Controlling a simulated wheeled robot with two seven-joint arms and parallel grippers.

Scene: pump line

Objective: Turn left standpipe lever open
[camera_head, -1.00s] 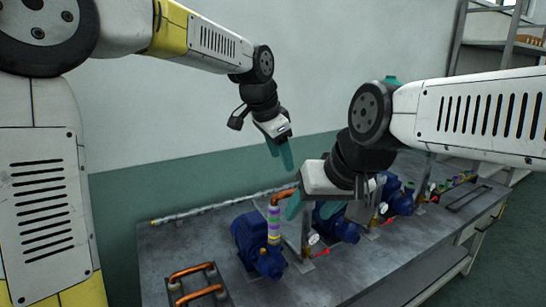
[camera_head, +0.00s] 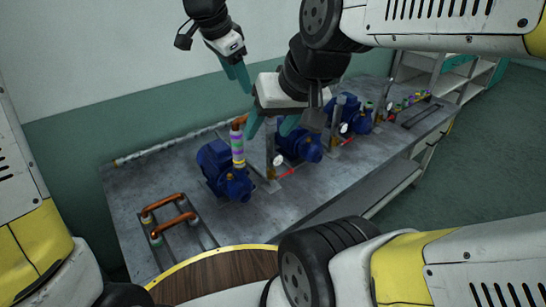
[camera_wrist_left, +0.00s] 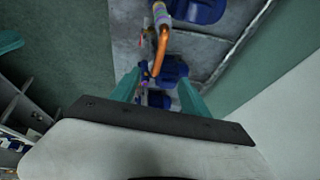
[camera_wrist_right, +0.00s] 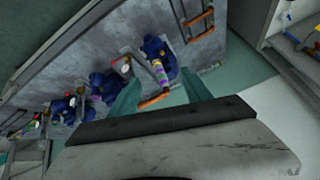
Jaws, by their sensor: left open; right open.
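The left standpipe (camera_head: 270,153) rises from the bench beside the left blue pump, with a white gauge. Its red lever (camera_head: 287,173) sticks out low to the right, toward the bench's front edge. My right gripper (camera_head: 271,125) is open and empty; in the head view it overlaps the area just above this standpipe, apart from the lever. My left gripper (camera_head: 239,78) is open and empty, higher and farther back, before the wall. In the right wrist view, pumps and pipes show beyond the open fingers (camera_wrist_right: 160,82). The left wrist view also shows open fingers (camera_wrist_left: 158,82) over the pump line.
The left blue pump (camera_head: 222,172) carries a colour-banded pipe (camera_head: 238,147). Copper pipes (camera_head: 168,216) lie at the bench's left end. Other pumps (camera_head: 299,147) and a second standpipe with a red lever (camera_head: 337,143) stand right. The bench (camera_head: 275,215) has a bare front strip.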

